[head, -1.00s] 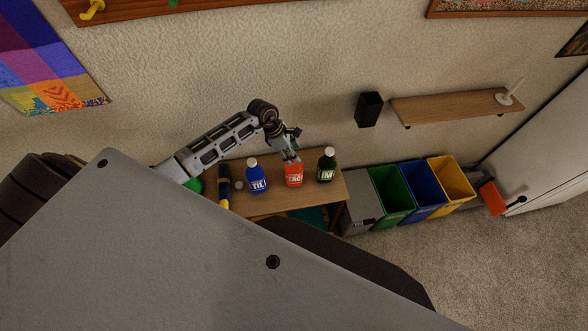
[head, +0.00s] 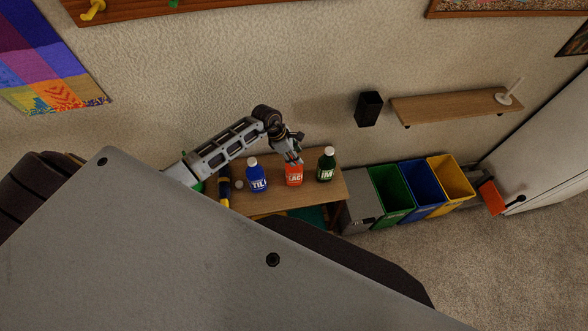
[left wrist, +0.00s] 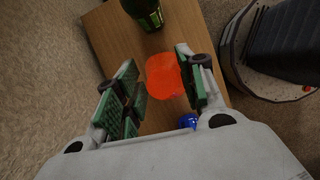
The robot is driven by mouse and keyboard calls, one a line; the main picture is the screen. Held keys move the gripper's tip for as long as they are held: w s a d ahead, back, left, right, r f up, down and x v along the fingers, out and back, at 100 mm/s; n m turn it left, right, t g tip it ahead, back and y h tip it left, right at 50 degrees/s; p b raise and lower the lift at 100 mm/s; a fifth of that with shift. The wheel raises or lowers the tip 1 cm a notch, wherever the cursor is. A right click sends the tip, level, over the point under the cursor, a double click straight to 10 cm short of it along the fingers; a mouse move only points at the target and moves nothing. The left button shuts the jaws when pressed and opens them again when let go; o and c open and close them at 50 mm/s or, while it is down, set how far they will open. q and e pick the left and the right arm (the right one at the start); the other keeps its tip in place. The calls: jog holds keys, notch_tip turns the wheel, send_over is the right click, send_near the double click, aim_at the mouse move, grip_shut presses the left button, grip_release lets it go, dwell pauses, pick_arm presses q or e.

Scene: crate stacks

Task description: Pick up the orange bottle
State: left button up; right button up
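The orange bottle (head: 293,175) stands on the wooden table between a blue bottle and a dark green bottle. My left gripper (head: 292,158) is at the top of the orange bottle in the head view. In the left wrist view the orange bottle (left wrist: 165,76) lies between the green-padded fingers of the left gripper (left wrist: 163,88). The fingers are apart, with a visible gap to the left finger; the right finger is close to or touching the bottle. The bottle's cap is hidden in the head view. My right gripper is not in view.
The blue bottle (head: 256,178) stands left of the orange one, the green bottle (head: 326,166) right. The wooden table (head: 290,198) also holds a dark and yellow item (head: 224,190). Green, blue and yellow bins (head: 392,188) stand to the right. A black box (head: 368,108) hangs on the wall.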

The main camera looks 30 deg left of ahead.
pick_arm(q)
jog(key=c, duration=0.4)
jog(key=shift+r, duration=0.15)
jog(key=shift+c, duration=0.3)
jog(key=shift+r+b, duration=0.8)
jog(key=shift+r, duration=4.1)
